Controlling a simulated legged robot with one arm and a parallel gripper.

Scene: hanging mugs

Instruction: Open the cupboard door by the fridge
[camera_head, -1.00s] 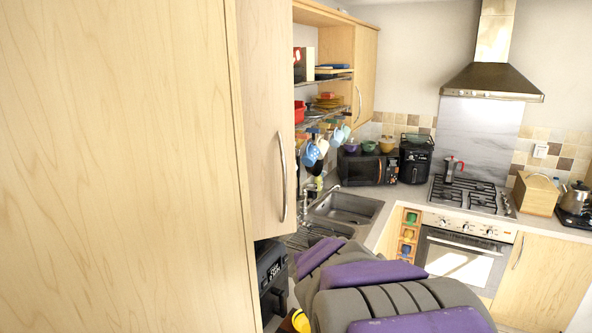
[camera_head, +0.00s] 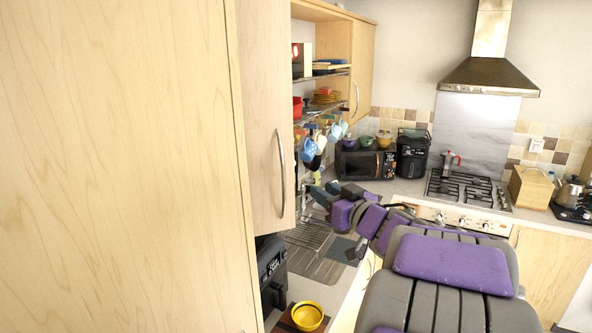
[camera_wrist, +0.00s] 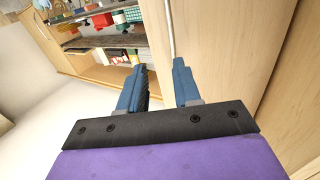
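The pale wood cupboard door (camera_head: 262,110) hangs beside the tall wood panel at the left and looks shut. Its curved metal handle (camera_head: 280,172) runs upright on the door. My gripper (camera_head: 317,192) is to the right of the handle, near its lower end, and apart from it in the head view. In the wrist view my gripper (camera_wrist: 159,66) has its two blue fingers spread with nothing between them. The handle (camera_wrist: 170,28) shows beyond the fingertips, nearer the right finger, in front of the door (camera_wrist: 215,35). No fridge front is clearly identifiable.
The tall wood panel (camera_head: 120,160) fills the left. Mugs (camera_head: 310,147) hang under the open shelf right of the door. A black appliance (camera_head: 271,268) and a yellow bowl (camera_head: 307,316) stand below. The sink drainer (camera_head: 310,236) lies beneath my gripper.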

